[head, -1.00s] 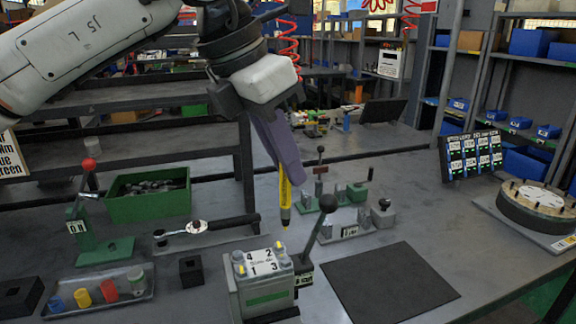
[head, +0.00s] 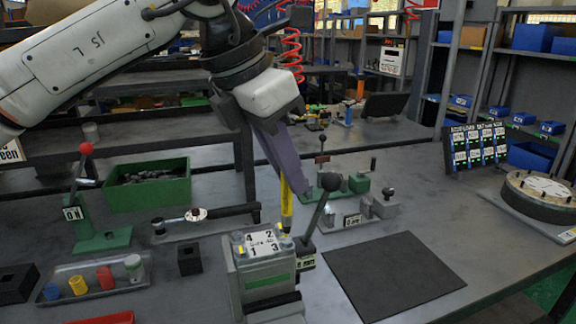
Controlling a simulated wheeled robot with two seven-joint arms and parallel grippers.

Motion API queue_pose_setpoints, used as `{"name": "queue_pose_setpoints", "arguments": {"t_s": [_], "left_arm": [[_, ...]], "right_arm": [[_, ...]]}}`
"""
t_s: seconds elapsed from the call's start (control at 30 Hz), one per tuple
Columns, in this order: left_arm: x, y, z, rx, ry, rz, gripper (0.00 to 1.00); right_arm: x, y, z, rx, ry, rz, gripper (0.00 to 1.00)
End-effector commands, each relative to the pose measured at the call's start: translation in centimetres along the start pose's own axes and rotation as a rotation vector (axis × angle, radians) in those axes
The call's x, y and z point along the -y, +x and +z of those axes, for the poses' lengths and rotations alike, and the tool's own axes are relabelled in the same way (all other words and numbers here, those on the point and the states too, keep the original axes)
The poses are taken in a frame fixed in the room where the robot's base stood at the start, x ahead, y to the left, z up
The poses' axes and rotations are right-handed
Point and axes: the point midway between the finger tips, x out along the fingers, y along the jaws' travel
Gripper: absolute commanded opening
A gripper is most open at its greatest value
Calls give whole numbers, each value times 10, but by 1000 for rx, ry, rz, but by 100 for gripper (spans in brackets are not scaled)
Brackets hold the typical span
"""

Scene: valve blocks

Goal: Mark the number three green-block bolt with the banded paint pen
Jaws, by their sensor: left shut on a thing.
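My left gripper (head: 284,165) is shut on a yellow paint pen (head: 287,205) with a dark band near its lower end. The pen points down and is slightly tilted. Its tip is at the right side of the top of the grey valve block (head: 262,270), which has a green front strip. The block's top plate (head: 262,243) is numbered 4, 2, 1, 3, with bolts at the corners. The number three bolt (head: 287,244) is at the front right, just below the tip; I cannot tell whether they touch. My right gripper is not in view.
A dark lever (head: 314,222) rises close to the block's right side. A black mat (head: 392,275) lies right of it. A green bin (head: 147,196), a ratchet wrench (head: 205,214) and a tray of coloured pots (head: 130,285) are left. A round flange (head: 538,200) stands far right.

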Motion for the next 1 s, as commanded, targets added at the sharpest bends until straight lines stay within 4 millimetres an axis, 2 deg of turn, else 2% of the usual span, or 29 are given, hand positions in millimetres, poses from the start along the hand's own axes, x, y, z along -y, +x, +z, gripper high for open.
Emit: {"name": "queue_pose_setpoints", "arguments": {"t_s": [1.0], "left_arm": [[0, 5, -2, 1, 0, 0, 0]], "right_arm": [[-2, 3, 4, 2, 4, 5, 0]]}}
